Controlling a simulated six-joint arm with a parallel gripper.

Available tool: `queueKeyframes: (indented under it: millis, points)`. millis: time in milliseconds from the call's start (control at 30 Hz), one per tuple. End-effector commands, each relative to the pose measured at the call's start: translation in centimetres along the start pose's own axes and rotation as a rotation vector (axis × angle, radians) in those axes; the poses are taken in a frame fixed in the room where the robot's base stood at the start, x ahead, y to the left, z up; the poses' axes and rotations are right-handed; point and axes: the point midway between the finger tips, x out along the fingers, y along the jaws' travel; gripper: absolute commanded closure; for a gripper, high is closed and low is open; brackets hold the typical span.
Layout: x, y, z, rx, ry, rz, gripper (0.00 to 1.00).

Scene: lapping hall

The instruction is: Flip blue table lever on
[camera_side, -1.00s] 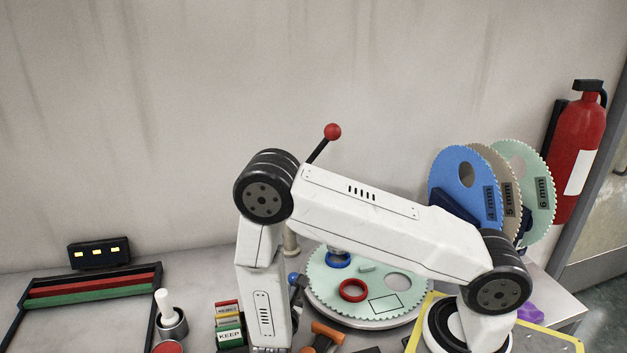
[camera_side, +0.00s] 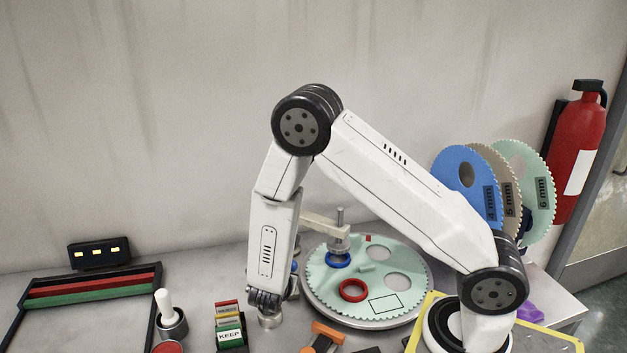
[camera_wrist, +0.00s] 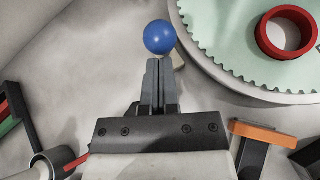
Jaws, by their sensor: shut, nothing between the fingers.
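The blue ball knob (camera_wrist: 160,37) of the lever shows at the top middle of the wrist view. My gripper (camera_wrist: 158,62) is shut and empty, with its fingertips just below the knob in that picture. I cannot tell whether they touch it. The lever's rod is hidden in the wrist view, so its tilt cannot be read. In the side view my forearm hangs down left of the round toothed plate, and it hides most or all of the lever and my fingertips.
A mint toothed disc (camera_side: 335,285) with a red ring (camera_side: 353,290) and a blue ring (camera_side: 338,260) lies to the right. A KEEP card box (camera_side: 230,338), a white-handled pot (camera_side: 172,318) and an orange-handled tool (camera_side: 326,333) stand nearby. Coloured discs (camera_side: 465,187) stand behind.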

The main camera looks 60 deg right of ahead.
Motion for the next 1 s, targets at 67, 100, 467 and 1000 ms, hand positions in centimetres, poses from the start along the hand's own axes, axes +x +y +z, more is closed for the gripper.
queueKeyframes:
  millis: [67,100,467,1000]
  points:
    - [0.2,0.3,0.6,-0.009,0.040,-0.016,1.00]
    - [0.3,0.4,0.7,-0.017,0.059,-0.023,1.00]
    - [1.3,1.2,2.0,-0.073,0.214,-0.080,1.00]
    - [3.0,2.4,3.4,-0.149,0.420,-0.157,1.00]
